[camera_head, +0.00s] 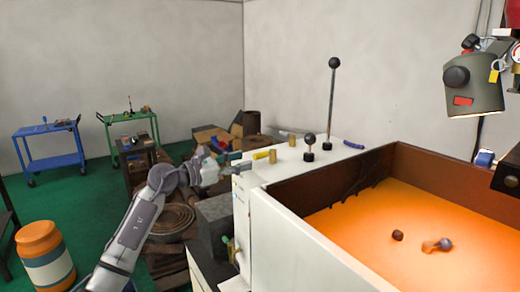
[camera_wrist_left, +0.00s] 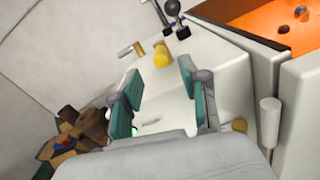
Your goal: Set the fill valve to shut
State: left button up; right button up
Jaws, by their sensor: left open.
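I cannot tell which control is the fill valve. On the white cabinet (camera_head: 322,160) stand a short black-knobbed lever (camera_head: 309,141), a tall upright black-knobbed lever (camera_head: 333,66), two brass cylinders and a blue handle (camera_head: 354,145). A yellow handle (camera_head: 261,155) lies close beyond my left gripper (camera_head: 239,163). In the left wrist view my left gripper (camera_wrist_left: 156,90) is open and empty, its teal pads wide apart. My right gripper is out of view.
An orange-floored tray with brown walls (camera_head: 420,162) fills the right front, with small loose parts inside. A grey machine head (camera_head: 472,82) hangs above it. Cluttered stock lies below my left arm. An orange drum (camera_head: 43,258) and two carts stand left.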

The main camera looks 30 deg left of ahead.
aim_at(260, 156)
pick_arm(q)
jog(key=p+x, duration=0.2)
jog(key=x, duration=0.4)
jog(key=shift+r, duration=0.15)
jog(key=shift+w+d, duration=0.25)
jog(key=shift+w, duration=0.2)
grip_shut()
